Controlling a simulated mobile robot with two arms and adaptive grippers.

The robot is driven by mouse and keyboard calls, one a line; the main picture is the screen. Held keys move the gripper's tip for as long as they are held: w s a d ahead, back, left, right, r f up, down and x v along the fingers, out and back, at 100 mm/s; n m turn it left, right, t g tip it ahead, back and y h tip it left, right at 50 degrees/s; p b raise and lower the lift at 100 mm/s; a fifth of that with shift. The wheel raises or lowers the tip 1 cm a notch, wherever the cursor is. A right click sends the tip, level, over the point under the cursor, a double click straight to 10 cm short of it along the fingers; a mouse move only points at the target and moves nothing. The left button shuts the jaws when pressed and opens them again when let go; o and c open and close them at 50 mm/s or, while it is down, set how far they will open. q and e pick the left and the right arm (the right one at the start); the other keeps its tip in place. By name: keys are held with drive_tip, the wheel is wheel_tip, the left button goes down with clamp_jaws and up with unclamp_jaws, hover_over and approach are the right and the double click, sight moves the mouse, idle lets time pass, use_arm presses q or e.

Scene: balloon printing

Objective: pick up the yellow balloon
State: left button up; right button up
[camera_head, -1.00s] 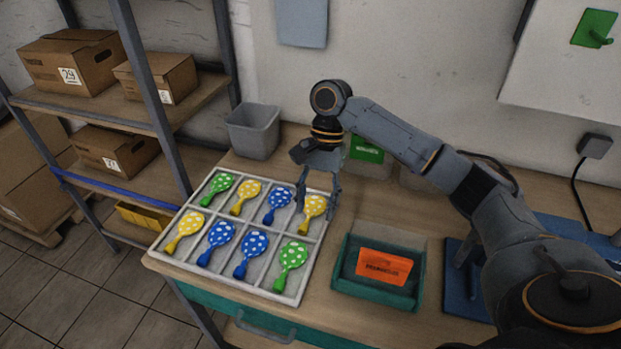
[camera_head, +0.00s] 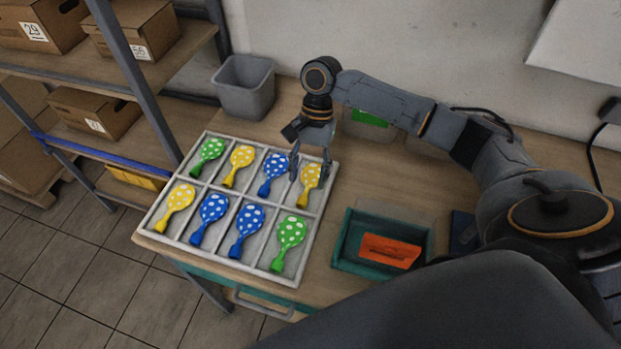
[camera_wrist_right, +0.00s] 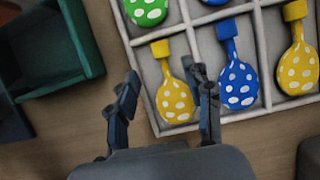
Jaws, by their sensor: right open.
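A yellow balloon (camera_head: 309,183) with white dots lies in the back-right compartment of the white tray (camera_head: 302,262). My right gripper (camera_head: 309,167) is open above it, pointing down. In the right wrist view the same yellow balloon (camera_wrist_right: 175,100) shows between the open fingers of the gripper (camera_wrist_right: 162,80), nearer the right finger. I cannot tell whether the fingers touch it. Two other yellow balloons lie in the tray, one at the back (camera_head: 241,161) and one at the front left (camera_head: 177,203). My left gripper is out of view.
Blue and green balloons fill the tray's other compartments; a blue one (camera_wrist_right: 238,80) is just beside the gripper. A teal bin (camera_head: 342,262) with an orange packet (camera_head: 390,250) stands to the right. A grey bin (camera_head: 243,88) is behind the tray. Bare table lies between tray and teal bin.

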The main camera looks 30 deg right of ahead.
sight(304, 196)
drive_tip(key=shift+p+x, duration=0.35)
drive_tip(key=shift+x, duration=0.5)
drive_tip(key=x, duration=0.2)
drive_tip(key=shift+a+f+p, duration=0.25)
drive_tip(key=shift+p, duration=0.05)
drive_tip(key=shift+s+a+f, duration=0.1)
drive_tip(key=shift+f, duration=0.4)
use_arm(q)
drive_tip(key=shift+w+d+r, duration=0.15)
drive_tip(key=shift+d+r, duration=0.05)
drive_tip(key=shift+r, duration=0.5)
use_arm(e)
drive_tip(key=c, duration=0.8)
